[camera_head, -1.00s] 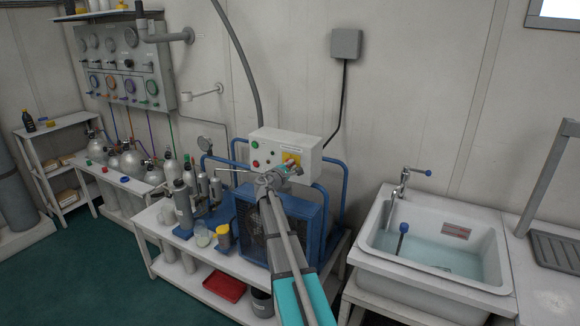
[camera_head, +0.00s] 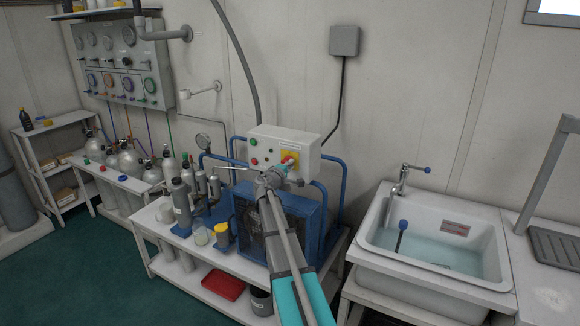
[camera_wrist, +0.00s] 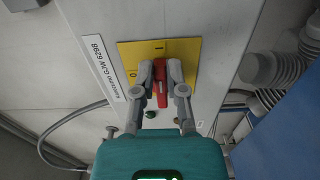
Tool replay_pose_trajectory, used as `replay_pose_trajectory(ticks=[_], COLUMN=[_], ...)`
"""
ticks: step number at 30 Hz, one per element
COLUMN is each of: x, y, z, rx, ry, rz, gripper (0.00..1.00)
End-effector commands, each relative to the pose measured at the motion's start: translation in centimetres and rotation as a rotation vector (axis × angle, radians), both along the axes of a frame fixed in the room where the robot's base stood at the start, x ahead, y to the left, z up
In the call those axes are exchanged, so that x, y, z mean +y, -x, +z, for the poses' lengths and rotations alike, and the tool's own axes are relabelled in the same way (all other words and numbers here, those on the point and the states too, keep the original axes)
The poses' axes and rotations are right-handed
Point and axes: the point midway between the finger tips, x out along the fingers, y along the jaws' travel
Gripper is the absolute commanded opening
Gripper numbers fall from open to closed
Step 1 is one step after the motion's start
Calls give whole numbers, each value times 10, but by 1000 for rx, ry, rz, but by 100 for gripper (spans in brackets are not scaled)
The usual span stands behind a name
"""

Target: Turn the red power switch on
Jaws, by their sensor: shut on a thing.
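The red power switch (camera_wrist: 162,88) is a red handle on a yellow plate (camera_wrist: 188,50). The plate has an I mark at its top and a 0 mark at its left in the wrist view. My gripper (camera_wrist: 161,72) has its two grey fingers closed on the handle, one on each side. The handle runs roughly up and down in the wrist view, its upper end towards the I mark. The fingers hide part of it. In the head view the switch (camera_head: 290,159) sits at the right of the white control box (camera_head: 306,152), with my gripper in front.
The box stands above a blue-framed machine (camera_head: 330,200) on a white bench. Bottles and jars stand left of it, including a yellow-topped jar (camera_head: 222,235). A hose (camera_wrist: 75,113) and a ribbed pipe (camera_wrist: 285,75) flank the box. A water-filled sink (camera_head: 440,245) is at right.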

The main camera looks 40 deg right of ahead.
Motion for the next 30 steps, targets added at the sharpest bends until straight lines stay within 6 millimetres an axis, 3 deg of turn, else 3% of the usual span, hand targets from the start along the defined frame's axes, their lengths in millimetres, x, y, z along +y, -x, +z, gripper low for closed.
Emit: replay_pose_trajectory(ticks=[1,6,7,12,30], x=[-4,-4,-4,-3,2], y=[-9,-9,-9,-8,-1], z=[3,3,3,3,1], rx=[0,0,1,2,2], ry=[8,8,9,8,5], rz=[9,9,9,9,5], gripper=[0,0,22,50,50])
